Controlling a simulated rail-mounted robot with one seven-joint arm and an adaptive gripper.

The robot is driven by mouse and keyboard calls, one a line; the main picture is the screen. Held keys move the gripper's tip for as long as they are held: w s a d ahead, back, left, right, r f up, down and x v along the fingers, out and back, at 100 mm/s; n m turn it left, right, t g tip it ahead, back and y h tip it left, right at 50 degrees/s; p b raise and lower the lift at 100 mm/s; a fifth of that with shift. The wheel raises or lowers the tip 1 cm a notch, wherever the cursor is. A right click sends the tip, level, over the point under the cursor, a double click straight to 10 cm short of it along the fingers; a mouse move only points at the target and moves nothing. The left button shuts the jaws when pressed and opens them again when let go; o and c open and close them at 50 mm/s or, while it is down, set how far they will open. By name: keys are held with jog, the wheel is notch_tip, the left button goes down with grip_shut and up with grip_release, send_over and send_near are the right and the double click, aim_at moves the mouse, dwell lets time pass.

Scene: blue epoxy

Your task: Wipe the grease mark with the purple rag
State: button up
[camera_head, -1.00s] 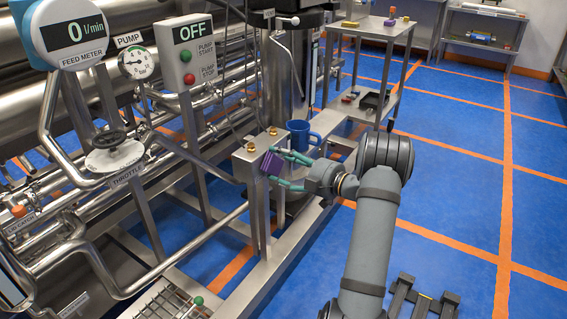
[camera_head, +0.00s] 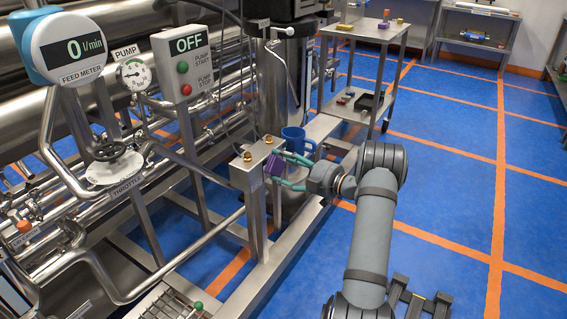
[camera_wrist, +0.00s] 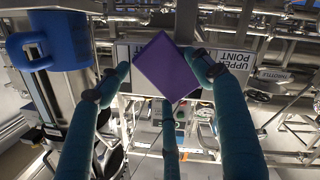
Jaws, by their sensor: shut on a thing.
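The purple rag (camera_head: 274,164) is a small folded square between the teal fingers of my gripper (camera_head: 281,171). In the wrist view the rag (camera_wrist: 167,68) is tilted like a diamond, with the fingertips of my gripper (camera_wrist: 167,75) around it. My gripper is shut on the rag and holds it up beside the steel post with brass fittings (camera_head: 252,168). I cannot tell whether the rag touches the post. I cannot make out the grease mark in either view.
A blue mug (camera_head: 297,141) stands on the steel ledge just behind my gripper. A label reading "UPPER POINT" (camera_wrist: 236,108) is behind the rag. The pump control box (camera_head: 187,65) and pipes are at left. Blue floor at right is open.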

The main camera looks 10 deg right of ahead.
aim_at(272, 170)
jog(key=shift+a+r, duration=0.1)
jog(key=shift+r, duration=0.05)
jog(key=shift+s+a+p, duration=0.9)
jog(key=shift+s+a, duration=0.05)
jog(key=shift+a, duration=0.15)
jog(key=shift+s+a, duration=0.4)
jog(key=shift+a, duration=0.1)
jog(key=p+v, duration=0.1)
jog(key=v, duration=0.1)
jog(key=p+v, duration=0.1)
jog(key=v, duration=0.1)
jog(key=shift+w+d+f, duration=0.15)
jog(key=shift+d+f, duration=0.05)
jog(key=shift+s+d+f+p, duration=0.1)
jog(key=shift+s+d+p, duration=0.35)
jog(key=shift+s+d, duration=0.3)
jog(key=shift+d, duration=0.15)
